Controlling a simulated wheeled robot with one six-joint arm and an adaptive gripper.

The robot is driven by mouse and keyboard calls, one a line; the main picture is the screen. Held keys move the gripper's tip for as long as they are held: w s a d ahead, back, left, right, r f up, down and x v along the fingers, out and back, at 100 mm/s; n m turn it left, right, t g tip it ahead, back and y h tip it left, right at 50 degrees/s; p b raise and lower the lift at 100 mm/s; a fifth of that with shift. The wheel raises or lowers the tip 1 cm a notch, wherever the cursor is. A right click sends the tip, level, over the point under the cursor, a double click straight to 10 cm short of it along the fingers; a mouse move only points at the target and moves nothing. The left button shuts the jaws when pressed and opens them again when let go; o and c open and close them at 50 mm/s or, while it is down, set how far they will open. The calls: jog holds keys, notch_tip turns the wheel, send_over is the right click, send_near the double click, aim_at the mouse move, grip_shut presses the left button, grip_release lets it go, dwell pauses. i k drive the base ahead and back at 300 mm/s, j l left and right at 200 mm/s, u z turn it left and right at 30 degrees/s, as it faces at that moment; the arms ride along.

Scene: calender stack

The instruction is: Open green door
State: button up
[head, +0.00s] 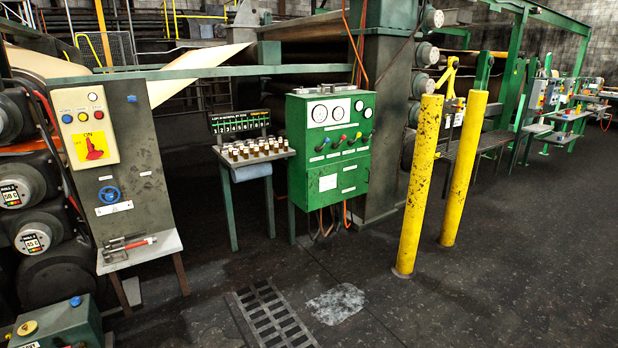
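My gripper is not in view.
Two yellow posts (418,190) stand right of the cabinet. A small table (247,160) with several little jars stands left of it. A grey panel (118,150) with a red switch is further left. A floor grate (272,318) lies in front; dark floor on the right is clear.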

aim_at(335, 183)
jog(key=i+l+z, duration=0.3)
jog(key=i, duration=0.55)
jog(key=i+l+z, duration=0.1)
jog(key=i+z, duration=0.2)
jog(key=i, duration=0.6)
jog(key=i+l+u, duration=0.15)
jog(key=i+u, duration=0.2)
jog(key=i, duration=0.25)
jog(key=i+l+u, duration=0.35)
jog(key=i, duration=0.25)
jog(key=i+l+u, duration=0.3)
jog(key=i+l, duration=0.15)
jog(key=i, duration=0.1)
